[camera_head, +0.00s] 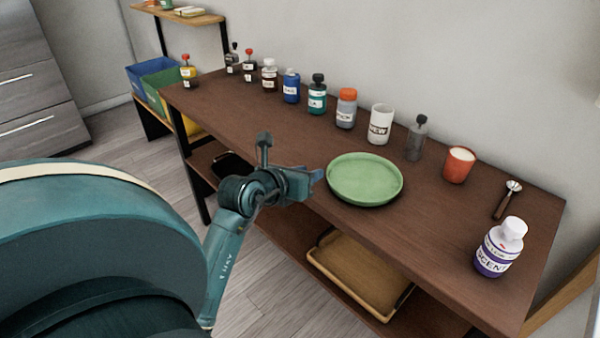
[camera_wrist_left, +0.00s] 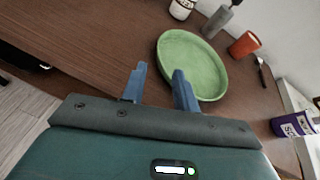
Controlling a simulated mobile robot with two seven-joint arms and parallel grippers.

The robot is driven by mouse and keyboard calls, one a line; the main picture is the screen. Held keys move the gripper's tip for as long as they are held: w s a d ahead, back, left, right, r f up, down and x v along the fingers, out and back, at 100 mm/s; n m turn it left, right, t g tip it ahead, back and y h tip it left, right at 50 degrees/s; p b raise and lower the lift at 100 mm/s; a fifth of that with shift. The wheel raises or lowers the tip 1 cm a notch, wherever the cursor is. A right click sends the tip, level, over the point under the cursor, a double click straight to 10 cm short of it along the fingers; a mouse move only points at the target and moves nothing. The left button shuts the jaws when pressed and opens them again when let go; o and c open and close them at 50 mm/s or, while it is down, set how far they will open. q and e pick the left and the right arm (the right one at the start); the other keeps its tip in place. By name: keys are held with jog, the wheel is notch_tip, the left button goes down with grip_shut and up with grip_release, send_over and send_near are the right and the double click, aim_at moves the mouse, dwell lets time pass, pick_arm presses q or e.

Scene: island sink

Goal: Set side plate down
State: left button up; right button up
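The side plate is a round green plate (camera_head: 365,180) with a raised rim, lying flat on the brown wooden table (camera_head: 260,130) near its front edge. It also shows in the left wrist view (camera_wrist_left: 192,62). My left gripper (camera_head: 316,176) is just left of the plate's rim in the head view. In the left wrist view its two blue fingers (camera_wrist_left: 159,72) are spread apart with nothing visible between them. The right finger overlaps the plate's near rim in that view; I cannot tell whether they touch. My right gripper is in neither view.
A row of bottles and jars (camera_head: 317,95) stands along the back of the table. An orange cup (camera_head: 458,164), a scoop (camera_head: 507,199) and a white-and-purple bottle (camera_head: 500,247) stand or lie to the right. A wooden tray (camera_head: 360,272) sits on the shelf below.

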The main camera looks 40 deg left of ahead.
pick_arm(q)
jog(key=s+d+r+n+t+h, duration=0.3)
jog(key=d+n+h, duration=0.15)
jog(key=d, duration=0.35)
jog(key=s+d+r+n+t+h, duration=0.2)
jog(key=d+r+n+h, duration=0.1)
jog(key=d+h, duration=0.3)
jog(key=s+d+f+n+g+y, duration=0.2)
jog(key=s+d+f+n+g, duration=0.1)
jog(key=f+n, duration=0.6)
jog(key=s+d+f+n+g+y, duration=0.3)
jog(key=s+d+f+n, duration=0.3)
jog(key=n, duration=0.8)
notch_tip(320, 180, down, 3)
jog(key=shift+s+d+r, duration=0.1)
jog(key=shift+s+d, duration=0.2)
jog(key=shift+s, duration=0.55)
